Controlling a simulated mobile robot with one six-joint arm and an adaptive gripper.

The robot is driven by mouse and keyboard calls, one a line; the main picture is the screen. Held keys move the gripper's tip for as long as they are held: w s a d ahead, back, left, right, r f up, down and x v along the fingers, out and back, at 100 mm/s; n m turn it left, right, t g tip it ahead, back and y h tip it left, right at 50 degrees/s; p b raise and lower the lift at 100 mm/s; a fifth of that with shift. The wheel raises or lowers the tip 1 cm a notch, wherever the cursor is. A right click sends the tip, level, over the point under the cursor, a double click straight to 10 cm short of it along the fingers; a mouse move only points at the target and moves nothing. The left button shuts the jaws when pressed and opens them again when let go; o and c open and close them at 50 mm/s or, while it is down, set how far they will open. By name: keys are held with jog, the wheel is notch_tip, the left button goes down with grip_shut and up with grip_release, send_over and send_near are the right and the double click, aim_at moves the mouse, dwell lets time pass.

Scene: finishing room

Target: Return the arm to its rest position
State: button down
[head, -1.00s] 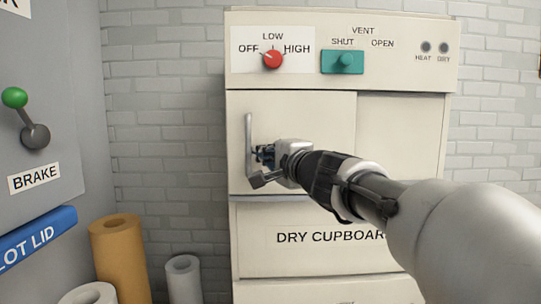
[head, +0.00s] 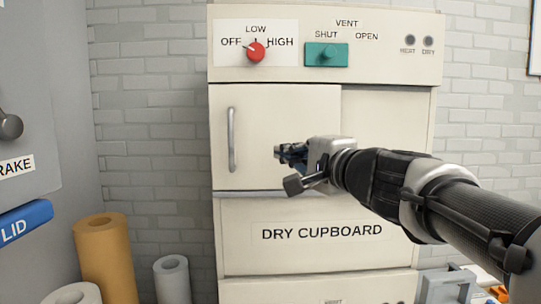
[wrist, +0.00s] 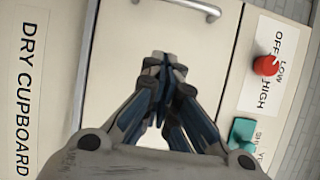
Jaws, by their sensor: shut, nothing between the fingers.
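My gripper (head: 281,155) is in front of the dry cupboard (head: 240,235), to the right of the silver handle (head: 232,139) on its left door panel. My arm reaches in from the right. In the wrist view my gripper's fingers (wrist: 161,62) are together and empty. The handle (wrist: 190,8) shows beyond the fingertips in that view, with a gap between. The left door panel (head: 280,110) sits over the left half of the opening.
The red dial (head: 256,52) points up and left, between OFF and LOW. The teal vent slider (head: 327,55) is at SHUT. Paper rolls (head: 105,255) stand at lower left beside a grey machine (head: 25,130). A grey item (head: 447,285) is at lower right.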

jog(key=s+a+f+n+g+h+b, duration=0.15)
jog(key=s+f+n+g, duration=0.25)
jog(key=s+f, duration=0.65)
jog(key=s+f+n+g+h+b, duration=0.1)
jog(key=s+f+n+g+b, duration=0.2)
jog(key=s+f, duration=0.7)
jog(key=s+d+f+n+g+h, duration=0.1)
jog(key=s+d+f+n+h, duration=0.1)
jog(key=f, duration=0.4)
jog(key=s+d+f+n+g+h, duration=0.1)
jog(key=s+d+f+g, duration=0.1)
jog(key=s+d+f, duration=0.3)
jog(key=s+d+f+n+g+h+b, duration=0.1)
jog(key=s+d+f+n+h, duration=0.1)
jog(key=s+f, duration=0.3)
notch_tip(320, 180, down, 4)
jog(key=shift+s+d+f+n+h, duration=0.15)
jog(key=shift+d+f+n+h, duration=0.15)
jog(key=shift+d, duration=0.45)
